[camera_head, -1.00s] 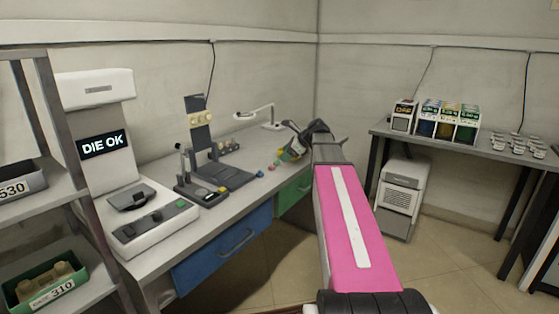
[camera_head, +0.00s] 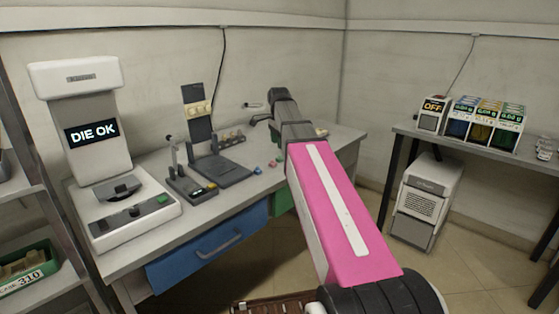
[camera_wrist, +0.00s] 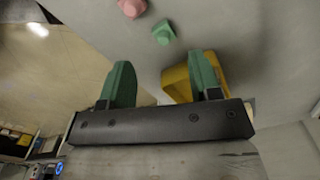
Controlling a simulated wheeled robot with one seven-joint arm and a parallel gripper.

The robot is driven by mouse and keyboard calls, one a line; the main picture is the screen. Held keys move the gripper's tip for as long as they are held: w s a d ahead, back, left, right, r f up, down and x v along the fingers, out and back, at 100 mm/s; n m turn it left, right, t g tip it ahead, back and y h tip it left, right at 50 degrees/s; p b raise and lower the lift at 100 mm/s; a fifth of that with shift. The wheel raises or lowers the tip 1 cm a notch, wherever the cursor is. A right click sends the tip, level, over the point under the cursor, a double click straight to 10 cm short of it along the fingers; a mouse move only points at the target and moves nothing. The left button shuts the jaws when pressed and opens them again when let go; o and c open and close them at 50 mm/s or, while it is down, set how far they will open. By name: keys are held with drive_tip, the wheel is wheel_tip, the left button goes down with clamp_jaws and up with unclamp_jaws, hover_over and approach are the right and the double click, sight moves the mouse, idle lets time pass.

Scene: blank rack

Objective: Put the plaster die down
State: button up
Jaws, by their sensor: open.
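My gripper (camera_wrist: 162,88) is open in the wrist view, with two green fingers spread apart. A yellow block (camera_wrist: 177,80) shows behind the right finger and partly in the gap; I cannot tell whether it touches the finger. A pink piece (camera_wrist: 132,7) and a teal piece (camera_wrist: 163,32) lie on the grey surface beyond the fingertips. Nothing that I can recognise as a plaster die shows between the fingers. In the head view, my pink arm reaches over the bench, and my gripper's fingertips are not clear.
The bench (camera_head: 225,185) carries a white machine (camera_head: 85,125) reading "DIE OK" and a dark stand (camera_head: 222,168). Small coloured pieces (camera_head: 272,163) lie right of the stand. A rack (camera_head: 55,215) stands at left and another table (camera_head: 462,150) at right.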

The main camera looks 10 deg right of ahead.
sight(280, 156)
drive_tip(key=shift+w+d+f, duration=0.1)
drive_tip(key=shift+w+f, duration=0.05)
drive_tip(key=shift+f, duration=1.65)
drive_tip(key=shift+w+d+f, duration=0.1)
drive_tip(key=shift+f, duration=1.65)
drive_tip(key=c, duration=1)
drive_tip(key=shift+o, duration=0.2)
drive_tip(key=shift+r, duration=0.2)
